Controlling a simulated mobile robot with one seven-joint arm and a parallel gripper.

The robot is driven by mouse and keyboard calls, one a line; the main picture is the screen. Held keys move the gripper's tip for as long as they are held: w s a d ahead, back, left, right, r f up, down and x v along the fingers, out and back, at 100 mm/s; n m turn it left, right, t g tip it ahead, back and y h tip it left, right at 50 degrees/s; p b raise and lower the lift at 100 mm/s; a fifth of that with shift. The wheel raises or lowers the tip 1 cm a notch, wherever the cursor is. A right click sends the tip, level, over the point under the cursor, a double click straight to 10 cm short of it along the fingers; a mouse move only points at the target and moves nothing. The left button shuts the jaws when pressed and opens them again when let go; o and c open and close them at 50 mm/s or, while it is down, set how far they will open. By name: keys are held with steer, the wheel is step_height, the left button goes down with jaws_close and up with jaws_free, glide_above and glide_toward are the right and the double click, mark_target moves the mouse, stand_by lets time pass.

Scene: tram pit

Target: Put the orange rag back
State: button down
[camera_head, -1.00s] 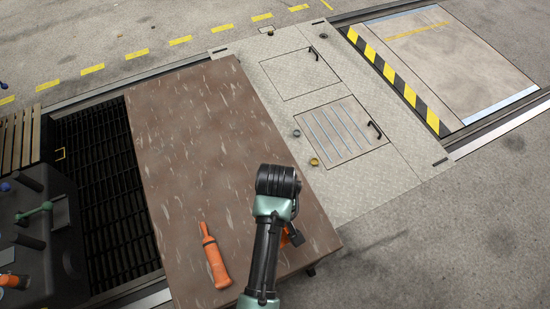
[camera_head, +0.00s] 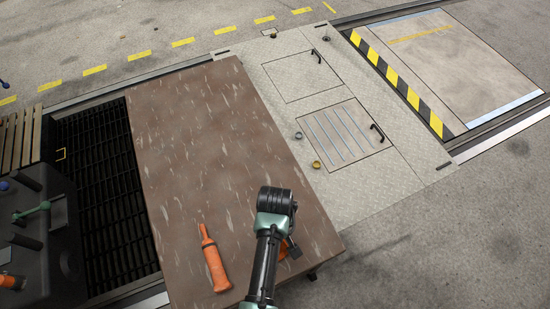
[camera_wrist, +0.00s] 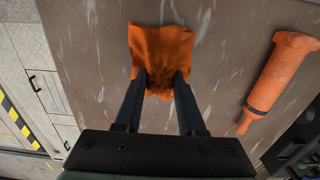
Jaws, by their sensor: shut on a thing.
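The orange rag (camera_wrist: 160,45) is crumpled between the fingertips of my gripper (camera_wrist: 162,82), which is shut on it. In the wrist view the rag spreads out beyond the fingers over the brown speckled board (camera_wrist: 90,30). I cannot tell whether it touches the board or hangs just above it. In the head view only a small orange patch of the rag (camera_head: 283,249) shows beside my arm, over the near right part of the board (camera_head: 200,140). My arm hides the rest.
An orange tool with a dark band (camera_head: 216,262) lies on the board left of my arm; it also shows in the wrist view (camera_wrist: 280,75). A dark grating (camera_head: 100,190) and a black console (camera_head: 45,250) are at left. Hatched metal plates (camera_head: 345,130) lie beyond the board.

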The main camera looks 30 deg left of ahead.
steer(key=shift+f, duration=0.6)
steer(key=shift+f, duration=0.15)
steer(key=c, duration=0.5)
jaws_free()
steer(key=shift+f+b, duration=0.15)
steer(key=shift+b, duration=0.25)
step_height(320, 180, up, 13)
steer(key=p, duration=0.2)
steer(key=shift+p, duration=0.4)
steer(key=shift+s, duration=0.1)
